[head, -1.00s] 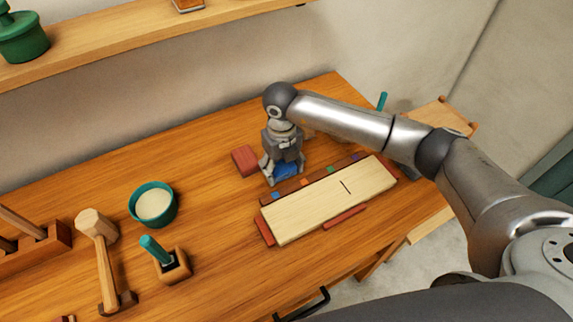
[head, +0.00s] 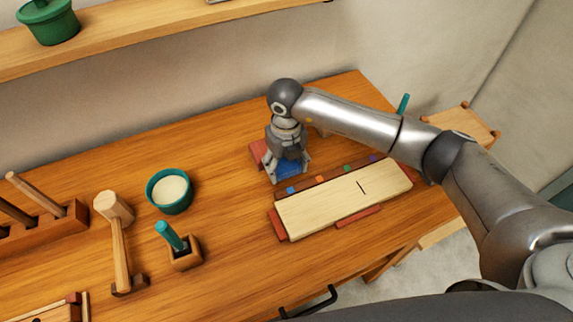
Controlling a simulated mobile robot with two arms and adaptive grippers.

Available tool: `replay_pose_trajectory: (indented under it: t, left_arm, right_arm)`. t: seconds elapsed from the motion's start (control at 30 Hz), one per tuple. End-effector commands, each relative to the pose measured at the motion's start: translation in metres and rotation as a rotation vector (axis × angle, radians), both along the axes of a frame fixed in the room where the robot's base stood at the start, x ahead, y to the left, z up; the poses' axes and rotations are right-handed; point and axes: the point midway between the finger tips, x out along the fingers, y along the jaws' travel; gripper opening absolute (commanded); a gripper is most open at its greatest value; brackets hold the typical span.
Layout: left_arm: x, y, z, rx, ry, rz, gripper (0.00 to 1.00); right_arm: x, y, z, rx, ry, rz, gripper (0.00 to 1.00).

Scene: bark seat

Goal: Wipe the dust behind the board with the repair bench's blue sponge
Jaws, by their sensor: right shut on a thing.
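The blue sponge (head: 288,169) is low at the bench top, just behind the left part of the board. My right gripper (head: 288,165) points down and is shut on the sponge. The board (head: 345,199) is a pale plank with a dark short line on it, lying on reddish-brown supports. A strip with small coloured squares (head: 329,183) runs along its back edge. I cannot make out dust behind the board; the gripper and forearm cover part of that area. My left gripper is not in view.
A reddish block (head: 259,153) sits close behind the gripper. A teal bowl (head: 170,191), a wooden mallet (head: 121,245) and a teal-handled tool in a wooden block (head: 184,252) stand to the left. The bench (head: 236,235) is clear between them and the board.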

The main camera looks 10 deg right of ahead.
Motion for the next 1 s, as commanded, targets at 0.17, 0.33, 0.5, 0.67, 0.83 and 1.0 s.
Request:
replay_pose_trajectory:
  t: [0.17,0.33,0.5,0.67,0.83,1.0]
  left_arm:
    - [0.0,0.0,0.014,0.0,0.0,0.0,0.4]
    - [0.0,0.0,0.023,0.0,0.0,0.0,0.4]
    - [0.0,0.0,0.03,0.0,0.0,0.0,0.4]
    - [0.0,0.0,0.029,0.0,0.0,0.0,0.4]
    - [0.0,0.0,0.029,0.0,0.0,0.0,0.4]
    - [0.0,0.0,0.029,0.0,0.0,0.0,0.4]
  right_arm:
    - [0.001,0.0,0.022,0.001,-0.003,0.0,0.43]
    - [0.0,0.0,0.039,0.0,-0.001,0.0,0.43]
    - [0.0,0.0,0.052,0.0,-0.001,0.0,0.43]
    - [0.0,0.0,0.053,0.0,-0.001,0.0,0.43]
    - [0.0,0.0,0.052,0.0,-0.001,0.0,0.43]
    - [0.0,0.0,0.052,0.0,0.0,0.0,0.43]
